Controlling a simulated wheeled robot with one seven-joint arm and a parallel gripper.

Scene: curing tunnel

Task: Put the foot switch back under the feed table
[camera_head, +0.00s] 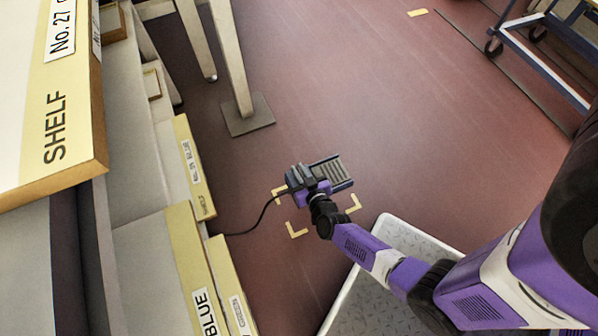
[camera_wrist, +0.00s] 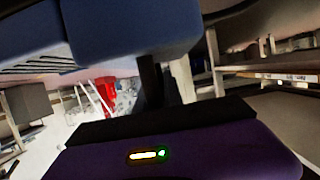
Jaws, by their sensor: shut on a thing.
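The foot switch (camera_head: 332,170) is a dark blue-grey block with a ridged pedal. My gripper (camera_head: 308,184) is shut on its left part in the head view. The switch appears above the floor, over or near yellow corner marks (camera_head: 296,231); its exact height cannot be told. A black cable (camera_head: 262,213) runs from it to the lower left. In the wrist view the switch's blue body (camera_wrist: 130,28) fills the top, close to the gripper, and hides much of the view. Which structure is the feed table is not clear; pale legs (camera_head: 233,60) stand at the top.
A shelf (camera_head: 60,110) labelled SHELF and yellow-edged boxes (camera_head: 195,165) line the left side. A foot plate (camera_head: 248,115) sits under one leg. A blue-framed cart (camera_head: 545,55) stands at the upper right. The red floor (camera_head: 400,110) between is clear.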

